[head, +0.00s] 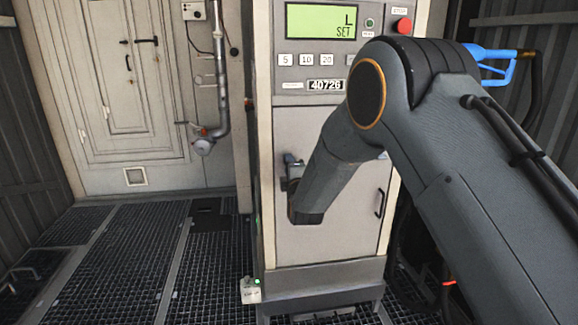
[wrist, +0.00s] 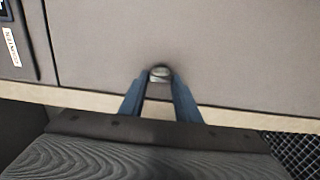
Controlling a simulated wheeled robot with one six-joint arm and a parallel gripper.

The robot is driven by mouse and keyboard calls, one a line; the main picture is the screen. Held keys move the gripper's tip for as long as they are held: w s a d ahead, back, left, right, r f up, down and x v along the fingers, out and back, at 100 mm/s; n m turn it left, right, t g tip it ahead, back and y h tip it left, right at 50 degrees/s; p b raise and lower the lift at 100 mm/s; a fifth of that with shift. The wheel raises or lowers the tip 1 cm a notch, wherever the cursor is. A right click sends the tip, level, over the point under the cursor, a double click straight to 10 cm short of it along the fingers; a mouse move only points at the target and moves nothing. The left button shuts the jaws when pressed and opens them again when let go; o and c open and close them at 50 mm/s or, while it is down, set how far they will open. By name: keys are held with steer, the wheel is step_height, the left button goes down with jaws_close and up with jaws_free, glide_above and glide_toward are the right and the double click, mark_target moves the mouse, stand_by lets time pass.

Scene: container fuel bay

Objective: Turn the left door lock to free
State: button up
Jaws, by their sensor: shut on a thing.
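The cabinet door (head: 328,150) is a grey-beige panel on the front of the dispenser, and it looks shut. The left door lock (wrist: 159,71) is a small round metal piece near the door's edge in the wrist view. My gripper (wrist: 160,82) has its two blue fingers on either side of the lock, closed on it. In the head view my gripper (head: 289,170) is at the left edge of the door, where the fingers and my arm hide the lock. I cannot tell which way the lock is turned.
The dispenser's display (head: 321,21) and red button (head: 404,26) are above the door. A black handle (head: 380,203) is on the door's right side. A blue nozzle (head: 492,62) hangs at the right. A small white box (head: 250,291) stands by the base. The grating floor at left is mostly clear.

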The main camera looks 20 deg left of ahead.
steer(key=shift+w+r, duration=0.1)
stand_by(0.3)
steer(key=o, duration=1)
steer(key=shift+d, duration=0.1)
steer(key=shift+o, duration=0.2)
steer(key=v, duration=0.7)
steer(key=shift+s+d, duration=0.2)
steer(key=shift+s, duration=0.15)
